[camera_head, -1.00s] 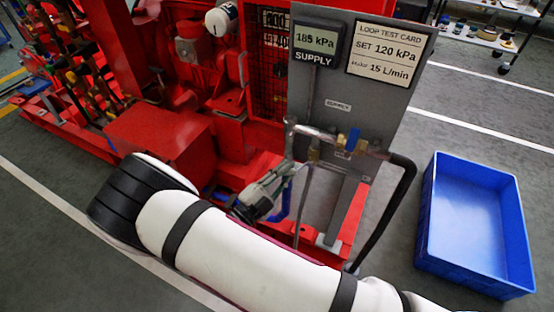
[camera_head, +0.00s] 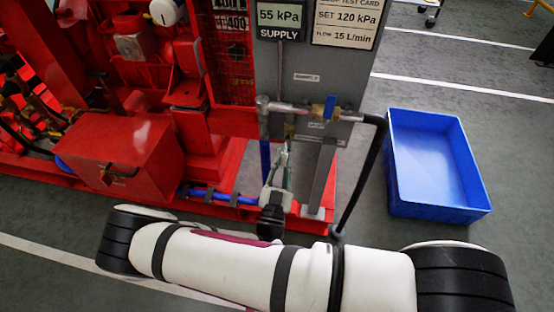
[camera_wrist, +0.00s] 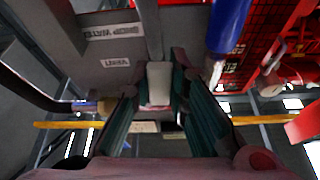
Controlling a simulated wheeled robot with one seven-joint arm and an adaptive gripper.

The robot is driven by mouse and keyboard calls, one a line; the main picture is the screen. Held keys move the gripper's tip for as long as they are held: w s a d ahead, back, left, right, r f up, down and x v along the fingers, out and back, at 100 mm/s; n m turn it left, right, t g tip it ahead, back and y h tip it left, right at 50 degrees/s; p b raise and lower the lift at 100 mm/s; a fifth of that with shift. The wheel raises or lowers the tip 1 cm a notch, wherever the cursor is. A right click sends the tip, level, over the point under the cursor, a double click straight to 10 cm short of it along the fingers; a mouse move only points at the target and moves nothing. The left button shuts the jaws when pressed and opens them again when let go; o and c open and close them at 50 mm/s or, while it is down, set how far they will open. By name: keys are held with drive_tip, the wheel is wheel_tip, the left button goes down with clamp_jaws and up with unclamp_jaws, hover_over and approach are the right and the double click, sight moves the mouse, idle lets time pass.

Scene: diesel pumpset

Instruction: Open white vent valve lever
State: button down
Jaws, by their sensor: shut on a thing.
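The white vent valve lever (camera_wrist: 159,80) is between my fingers in the wrist view, under a grey pipe. My gripper (camera_wrist: 160,98) is shut on it, with a dark green finger on each side. In the head view my gripper (camera_head: 286,162) is below the pipework at the foot of the grey panel (camera_head: 300,60); the lever cannot be made out there. A label reading VENT (camera_wrist: 117,62) is on the panel in the wrist view. The supply display (camera_head: 279,17) reads 55 kPa.
A valve with a blue handle (camera_head: 330,107) sits on the pipe above right of my gripper. A black hose (camera_head: 367,175) hangs beside the panel. Red machinery (camera_head: 120,155) fills the left. A blue crate (camera_head: 400,195) stands on the floor at right.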

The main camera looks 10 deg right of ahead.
drive_tip(key=shift+s+d+f+n+y, duration=0.15)
drive_tip(key=shift+d+n+y, duration=0.2)
drive_tip(key=shift+n, duration=0.35)
drive_tip(key=c, duration=1.5)
unclamp_jaws()
drive_tip(key=v, duration=1.2)
drive_tip(key=shift+d, duration=0.1)
